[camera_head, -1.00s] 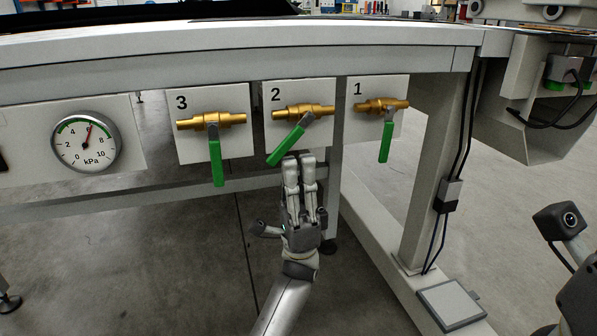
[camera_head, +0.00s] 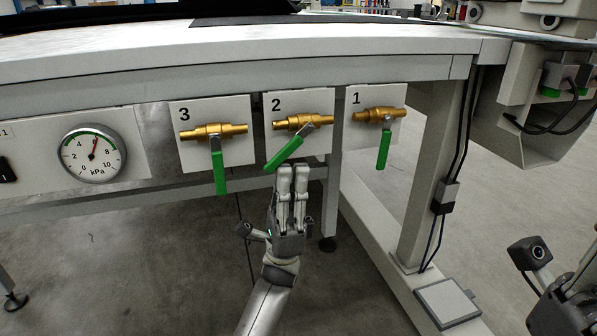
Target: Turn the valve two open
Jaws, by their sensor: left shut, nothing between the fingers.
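Valve two (camera_head: 303,123) is a brass valve on the white plate marked 2, below the bench edge. Its green handle (camera_head: 284,153) slants down to the left. My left gripper (camera_head: 292,168) points up from below, fingers shut and empty. Its fingertips are just below and right of the handle's lower end; I cannot tell whether they touch it. My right gripper (camera_head: 567,302) shows only in part at the lower right edge, and its jaw state is unclear.
Valve three (camera_head: 214,131) and valve one (camera_head: 379,116) flank valve two, their green handles hanging down. A kPa gauge (camera_head: 92,153) is at left, its needle near upright. A bench leg (camera_head: 428,185) stands at right. The floor below is open.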

